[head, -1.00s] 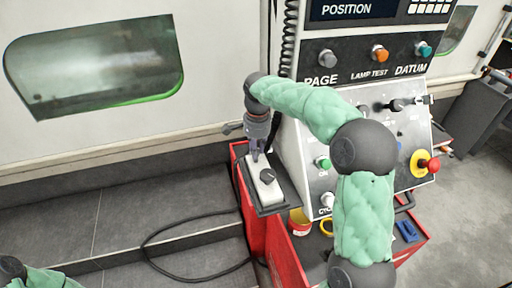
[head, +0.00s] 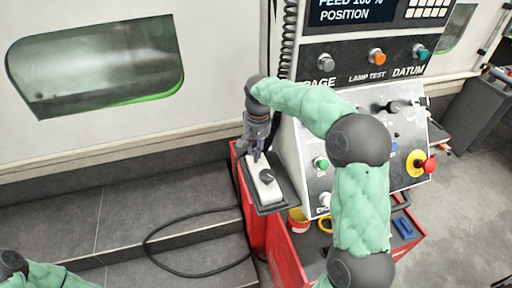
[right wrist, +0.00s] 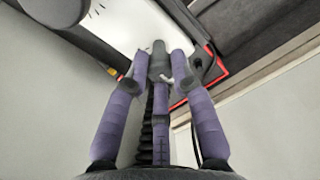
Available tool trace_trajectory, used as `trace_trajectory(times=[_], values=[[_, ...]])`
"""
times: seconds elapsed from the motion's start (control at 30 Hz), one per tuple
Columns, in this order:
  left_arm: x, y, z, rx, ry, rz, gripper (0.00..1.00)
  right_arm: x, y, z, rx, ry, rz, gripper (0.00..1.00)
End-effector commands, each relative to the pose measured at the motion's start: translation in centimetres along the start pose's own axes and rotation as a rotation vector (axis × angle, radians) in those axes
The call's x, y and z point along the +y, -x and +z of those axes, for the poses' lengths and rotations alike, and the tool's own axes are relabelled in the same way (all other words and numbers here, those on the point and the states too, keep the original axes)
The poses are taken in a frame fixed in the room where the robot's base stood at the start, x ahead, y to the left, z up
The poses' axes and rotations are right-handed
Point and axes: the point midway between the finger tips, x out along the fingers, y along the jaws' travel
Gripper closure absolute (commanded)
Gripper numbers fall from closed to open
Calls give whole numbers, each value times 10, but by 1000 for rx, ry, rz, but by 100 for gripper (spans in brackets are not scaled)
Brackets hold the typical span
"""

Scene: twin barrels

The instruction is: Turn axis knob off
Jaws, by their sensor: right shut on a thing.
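A white hand-held box (head: 269,191) with a dark border rests in a holder at the left side of the control console. A dark knob (head: 267,175) shows on its face, clear of my fingers. My right gripper (head: 256,155) is at the box's upper end, fingers pointing down. In the right wrist view, my right gripper (right wrist: 160,72) is closed around a small dark grey knob (right wrist: 158,57) on the white face. It appears to be the axis knob; its markings and setting are hidden. My left gripper is out of view; only part of my left arm shows at the lower left corner.
The console panel (head: 312,182) with buttons and a red emergency stop (head: 428,165) stands right of the box, partly behind my right arm. A red cart (head: 285,258) is below. A black cable (head: 150,240) loops on the floor. A white machine wall is behind.

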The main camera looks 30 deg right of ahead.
Motion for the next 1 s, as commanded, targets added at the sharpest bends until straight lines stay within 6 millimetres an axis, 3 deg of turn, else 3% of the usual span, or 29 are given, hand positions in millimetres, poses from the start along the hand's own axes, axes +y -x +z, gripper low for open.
trace_trajectory(times=[0.77, 0.8, 0.83, 0.87, 1.0], values=[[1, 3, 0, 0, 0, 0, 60, 0, 0, -1, -2, 98, 0, 100], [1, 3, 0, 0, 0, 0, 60, 0, 0, -1, -2, 98, 0, 64], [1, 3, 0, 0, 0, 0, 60, 0, 0, -1, -2, 98, 0, 56], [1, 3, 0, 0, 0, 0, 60, 0, 0, 0, -2, 97, 0, 51], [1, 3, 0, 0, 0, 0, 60, 0, 0, 0, -3, 97, 0, 51]])
